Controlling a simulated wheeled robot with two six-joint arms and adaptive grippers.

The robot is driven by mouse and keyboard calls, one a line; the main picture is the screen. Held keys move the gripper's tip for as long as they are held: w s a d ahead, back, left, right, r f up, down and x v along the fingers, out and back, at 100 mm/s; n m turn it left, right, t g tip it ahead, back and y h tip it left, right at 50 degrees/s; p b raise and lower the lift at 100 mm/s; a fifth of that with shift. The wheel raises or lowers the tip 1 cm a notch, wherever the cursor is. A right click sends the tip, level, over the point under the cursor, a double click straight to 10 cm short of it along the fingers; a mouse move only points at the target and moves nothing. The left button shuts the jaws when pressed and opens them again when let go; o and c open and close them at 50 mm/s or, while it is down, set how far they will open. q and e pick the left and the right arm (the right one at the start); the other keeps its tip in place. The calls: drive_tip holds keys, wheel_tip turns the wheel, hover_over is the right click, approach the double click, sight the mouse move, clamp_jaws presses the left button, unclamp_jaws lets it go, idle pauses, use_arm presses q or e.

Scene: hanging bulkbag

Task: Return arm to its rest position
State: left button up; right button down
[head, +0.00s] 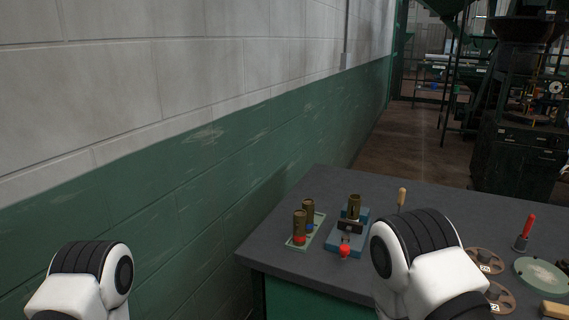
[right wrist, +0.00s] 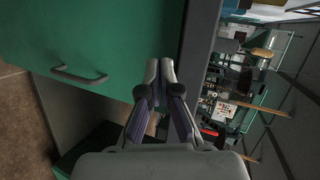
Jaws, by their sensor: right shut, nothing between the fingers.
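My right gripper (right wrist: 160,72) shows in the right wrist view, its fingertips together with nothing between them. It is in front of a green cabinet (right wrist: 85,40), apart from the things on the table. In the head view, only white and black links of my two arms show, one at the lower left and one in front of the table (head: 345,185). Neither gripper shows there, and my left gripper is out of view.
On the table stand a small tray with brown cylinders (head: 300,226), a blue fixture (head: 347,238) with a red knob, round discs (head: 485,262) and a green dish (head: 543,274). A block wall (head: 200,150) runs along the left. The cabinet has a drawer handle (right wrist: 78,78).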

drive_tip(key=s+d+f+n+g+p, duration=0.1)
drive_tip(key=s+d+f+n+g, duration=0.2)
drive_tip(key=s, duration=0.4)
drive_tip(key=s+d+f+n+g+p, duration=0.1)
drive_tip(key=s+f+n+g, duration=0.15)
drive_tip(key=s+f, duration=0.35)
use_arm(q)
wheel_tip(320, 180, up, 3)
drive_tip(key=shift+f, duration=0.1)
use_arm(e)
drive_tip(key=s+a+f+n+g+y, duration=0.1)
drive_tip(key=s+n+g, duration=0.3)
drive_tip(key=s+n, duration=0.3)
drive_tip(key=s+a+f+n+g+y, duration=0.1)
drive_tip(key=s+n+g, duration=0.3)
drive_tip(key=s, duration=0.7)
drive_tip(key=n, duration=0.2)
drive_tip(key=shift+n+y, duration=0.3)
drive_tip(key=shift+n, duration=0.05)
use_arm(q)
drive_tip(key=shift+d, duration=0.1)
use_arm(e)
drive_tip(key=shift+s, duration=0.1)
